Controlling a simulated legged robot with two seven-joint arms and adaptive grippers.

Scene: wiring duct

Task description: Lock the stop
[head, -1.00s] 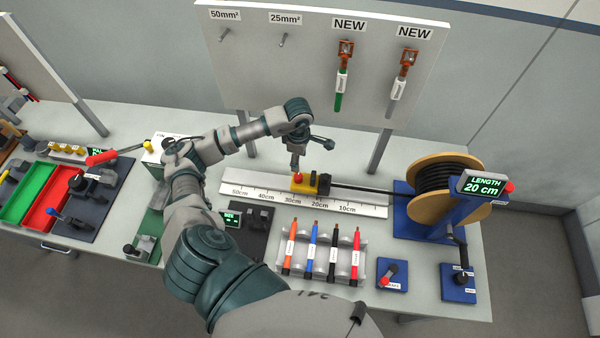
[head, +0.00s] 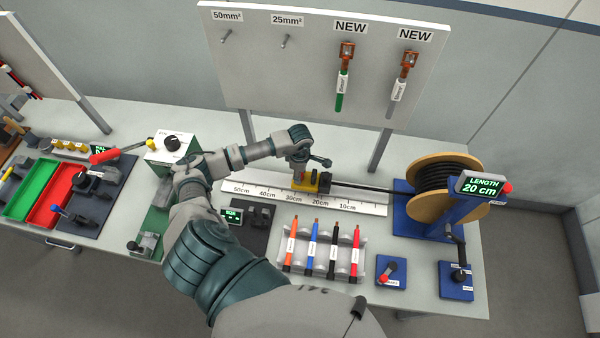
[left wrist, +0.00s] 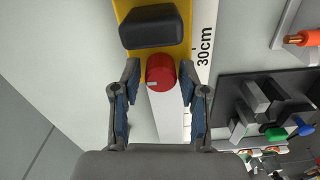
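The stop is a yellow block (head: 300,187) on the white ruler rail (head: 350,199), near the 20 to 30 cm marks, with a black part on its right side. In the left wrist view the yellow body (left wrist: 180,52) carries a black block and a round red knob (left wrist: 160,72). My left gripper (head: 302,173) points down over the stop. In the left wrist view its fingers (left wrist: 160,82) stand open on either side of the red knob, with a narrow gap showing at each side. In the head view the gripper mostly hides the knob. My right gripper is not in view.
A black cable (head: 360,191) runs from the stop to the spool (head: 440,190); the length display (head: 482,186) reads 20 cm. The upright board (head: 320,70) rises behind.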

